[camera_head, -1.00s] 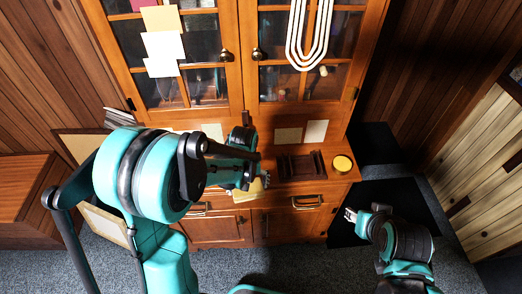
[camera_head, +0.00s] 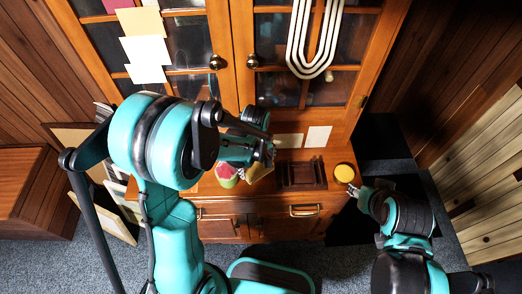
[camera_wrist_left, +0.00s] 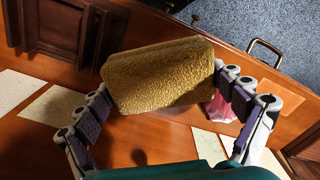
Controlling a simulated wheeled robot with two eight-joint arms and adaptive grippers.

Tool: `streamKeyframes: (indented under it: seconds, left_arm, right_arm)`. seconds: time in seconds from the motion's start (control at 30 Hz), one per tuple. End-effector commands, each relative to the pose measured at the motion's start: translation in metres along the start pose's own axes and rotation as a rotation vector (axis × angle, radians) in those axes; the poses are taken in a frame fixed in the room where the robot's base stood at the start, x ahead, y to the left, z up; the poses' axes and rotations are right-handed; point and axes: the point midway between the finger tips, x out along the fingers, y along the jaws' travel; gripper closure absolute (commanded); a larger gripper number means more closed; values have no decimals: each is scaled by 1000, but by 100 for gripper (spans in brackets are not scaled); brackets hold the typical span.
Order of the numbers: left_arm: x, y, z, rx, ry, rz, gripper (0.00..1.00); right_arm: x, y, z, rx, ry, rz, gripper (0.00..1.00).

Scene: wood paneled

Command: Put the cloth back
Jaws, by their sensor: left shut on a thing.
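A yellow, rough-textured block-like cloth (camera_wrist_left: 160,78) is held between the two fingers of my left gripper (camera_head: 266,155) in the left wrist view. In the head view the cloth (camera_head: 260,172) shows just below that gripper, over the counter of the wooden cabinet (camera_head: 215,187). I cannot tell from the frames whether the cloth touches the counter. My right gripper (camera_head: 357,190) is off to the right, near the cabinet's right front corner, away from the cloth. Its fingers are too small to judge.
A dark wooden holder (camera_head: 303,173) and a round yellow-topped item (camera_head: 344,173) stand right of the cloth. A red and green item (camera_head: 227,175) is close on its left. Glass doors (camera_head: 300,88) rise behind the counter. Leaning frames (camera_head: 110,215) are at the left.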

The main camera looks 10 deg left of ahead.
Motion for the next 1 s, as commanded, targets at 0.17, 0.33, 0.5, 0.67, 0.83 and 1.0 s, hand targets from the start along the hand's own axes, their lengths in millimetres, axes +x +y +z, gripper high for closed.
streamKeyframes:
  seconds: [0.17, 0.33, 0.5, 0.67, 0.83, 1.0]
  left_arm:
    - [0, 0, 0, 1, 0, 0, 34]
    - [0, 0, 0, 1, 0, 0, 34]
    - [0, 0, 0, 1, 0, 0, 34]
    - [5, 0, 0, 1, 0, 0, 34]
    - [19, 0, 0, 1, 0, 0, 34]
    - [37, 0, 0, 1, 0, 0, 34]
  right_arm:
    - [0, 0, 0, 0, 0, 0, 60]
    - [0, 0, 0, 0, 0, 0, 60]
    - [1, 0, 1, 0, 0, 0, 60]
    - [6, 0, 5, 0, 0, 0, 60]
    - [17, 0, 12, 0, 0, 0, 60]
    - [30, 0, 22, 0, 0, 0, 60]
